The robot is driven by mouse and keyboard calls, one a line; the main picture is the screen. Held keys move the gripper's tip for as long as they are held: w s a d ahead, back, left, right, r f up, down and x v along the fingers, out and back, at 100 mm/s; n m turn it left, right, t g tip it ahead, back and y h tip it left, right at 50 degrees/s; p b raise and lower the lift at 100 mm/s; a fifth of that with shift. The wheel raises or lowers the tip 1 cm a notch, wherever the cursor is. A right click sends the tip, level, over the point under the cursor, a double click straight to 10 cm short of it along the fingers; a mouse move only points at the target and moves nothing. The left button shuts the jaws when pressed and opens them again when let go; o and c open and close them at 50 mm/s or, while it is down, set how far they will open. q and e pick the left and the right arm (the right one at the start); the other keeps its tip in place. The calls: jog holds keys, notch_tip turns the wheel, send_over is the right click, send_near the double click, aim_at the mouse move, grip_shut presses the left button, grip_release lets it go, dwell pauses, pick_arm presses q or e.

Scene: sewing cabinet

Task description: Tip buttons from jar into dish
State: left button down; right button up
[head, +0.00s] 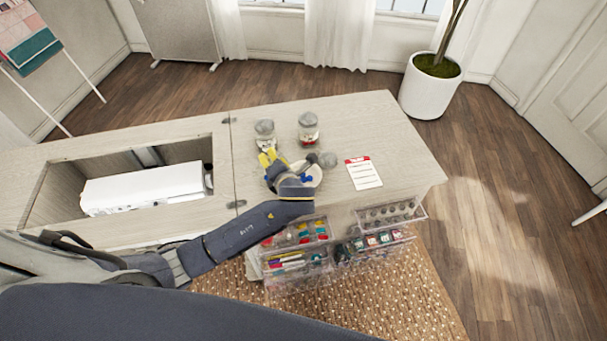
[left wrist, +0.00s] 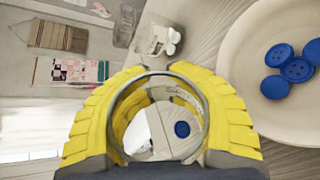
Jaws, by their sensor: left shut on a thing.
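My left gripper (head: 269,158) is over the cabinet top, its yellow fingers beside the pale dish (head: 316,177). In the left wrist view the gripper (left wrist: 160,110) is shut around a clear round glass jar (left wrist: 152,128). One blue button (left wrist: 182,129) shows within the jar's outline. The dish (left wrist: 295,118) is just right of the jar in that view, with several blue buttons (left wrist: 298,68) lying in it. In the head view the gripper hides the held jar and part of the dish. The jar's exact tilt is hard to tell. My right gripper is not in view.
Two lidded jars (head: 264,131) (head: 309,129) stand behind the dish. A white card with a red header (head: 364,173) lies further right. An open well holds a white machine (head: 145,189). Clear organisers (head: 375,241) are in front.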

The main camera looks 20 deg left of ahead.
aim_at(286, 154)
pick_arm(q)
jog(key=shift+a+m+y, duration=0.1)
jog(key=shift+m+y, duration=0.2)
jog(key=shift+m, duration=0.2)
dwell(0.3)
jog(key=shift+r+m+y, duration=0.4)
jog(key=shift+r+m, duration=0.05)
jog(key=shift+m, duration=0.05)
dwell(0.6)
jog(key=shift+w+d+r+m+g+y+p, duration=0.3)
jog(key=shift+w+d+r+m+y+p, duration=0.15)
jog(key=shift+d+m, duration=0.25)
dwell(0.5)
jog(key=shift+f+m+y, duration=0.35)
jog(key=shift+m, duration=0.25)
dwell(0.5)
jog(key=shift+w+d+r+m+y+p, duration=0.1)
jog(key=shift+d+r+m+y+p, duration=0.2)
jog(key=shift+m, duration=0.35)
jog(key=shift+w+d+r+m+y+p, duration=0.1)
jog(key=shift+r+m+y+p, duration=0.3)
jog(key=shift+m, duration=0.3)
jog(key=shift+w+d+r+m+y+p, duration=0.1)
jog(key=shift+d+r+m+y+p, duration=0.2)
jog(key=shift+m, duration=0.35)
dwell(1.5)
